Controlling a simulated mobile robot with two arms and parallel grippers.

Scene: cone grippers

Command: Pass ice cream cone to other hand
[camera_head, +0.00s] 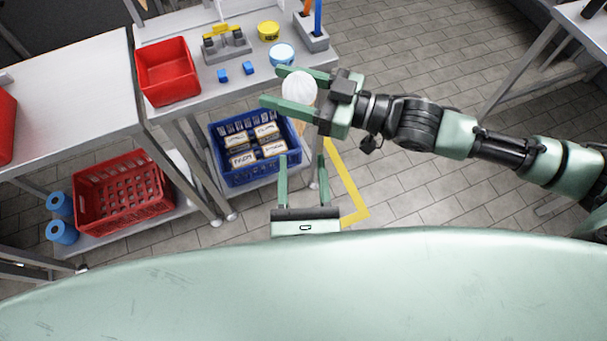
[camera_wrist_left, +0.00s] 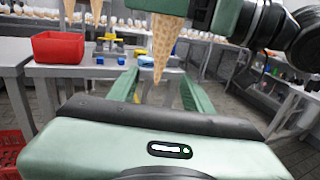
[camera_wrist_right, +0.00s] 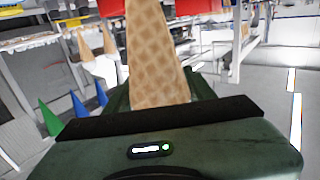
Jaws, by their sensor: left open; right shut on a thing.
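The ice cream cone, with a white top (camera_head: 298,89), is held between the fingers of my right gripper (camera_head: 287,90), which reaches in from the right in the head view. Its brown waffle part (camera_wrist_right: 155,55) fills the middle of the right wrist view. In the left wrist view the cone (camera_wrist_left: 165,42) hangs tip down. My left gripper (camera_head: 302,165) is open and empty, below the right one in the head view, with its fingers pointing up the picture. In the left wrist view the cone tip appears between its fingers; whether they touch it cannot be told.
A grey table carries a red bin (camera_head: 167,72), blue blocks (camera_head: 236,73), a yellow tub (camera_head: 268,31) and a holder (camera_head: 311,37). A blue crate (camera_head: 247,180) with boxes and a red basket (camera_head: 122,196) sit lower down. Open tiled floor lies to the right.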

